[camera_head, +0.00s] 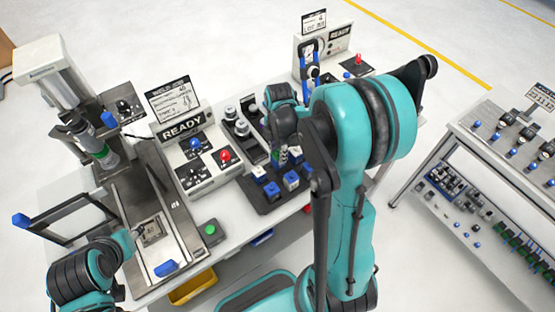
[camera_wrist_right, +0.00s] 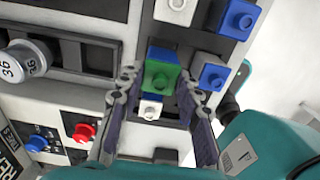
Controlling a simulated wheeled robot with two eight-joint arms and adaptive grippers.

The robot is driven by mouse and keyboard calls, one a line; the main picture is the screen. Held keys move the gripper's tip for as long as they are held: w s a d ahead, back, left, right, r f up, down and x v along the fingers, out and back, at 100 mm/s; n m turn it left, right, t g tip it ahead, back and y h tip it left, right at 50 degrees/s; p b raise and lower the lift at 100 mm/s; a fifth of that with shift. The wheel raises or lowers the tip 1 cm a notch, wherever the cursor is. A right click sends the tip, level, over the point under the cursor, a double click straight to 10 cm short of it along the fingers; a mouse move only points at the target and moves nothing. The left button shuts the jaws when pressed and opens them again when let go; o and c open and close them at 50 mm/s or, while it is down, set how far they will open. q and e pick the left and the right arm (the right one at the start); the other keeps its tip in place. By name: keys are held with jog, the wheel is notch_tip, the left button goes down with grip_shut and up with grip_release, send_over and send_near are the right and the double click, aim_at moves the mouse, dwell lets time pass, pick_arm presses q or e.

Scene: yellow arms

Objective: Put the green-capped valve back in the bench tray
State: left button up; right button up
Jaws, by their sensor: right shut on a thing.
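The green-capped valve (camera_wrist_right: 161,78) sits between the two fingers of my right gripper (camera_wrist_right: 156,88) in the right wrist view. The fingers are shut on it. The dark bench tray (camera_head: 262,202) lies on the bench in the head view, with blue and white-capped valves standing in it. My right gripper (camera_head: 284,152) is over the tray's far part, partly hidden by my own arm. I cannot tell whether the valve touches the tray. My left gripper (camera_head: 138,232) is low at the left, by the press; its jaws are too small to read.
A READY control box (camera_head: 190,155) with red and blue knobs stands left of the tray. A holder with white-capped cylinders (camera_head: 240,128) is beside it. A press (camera_head: 90,140) fills the left. A second cart (camera_head: 480,150) stands at right across open floor.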

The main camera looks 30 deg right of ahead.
notch_tip(320, 180, down, 3)
jog(key=shift+r+b, duration=0.1)
jog(key=shift+b, duration=0.25)
jog(key=shift+f, duration=0.2)
jog(key=shift+f, duration=0.2)
jog(key=o, duration=1.2)
jog(key=shift+c, duration=0.2)
jog(key=shift+r, duration=0.1)
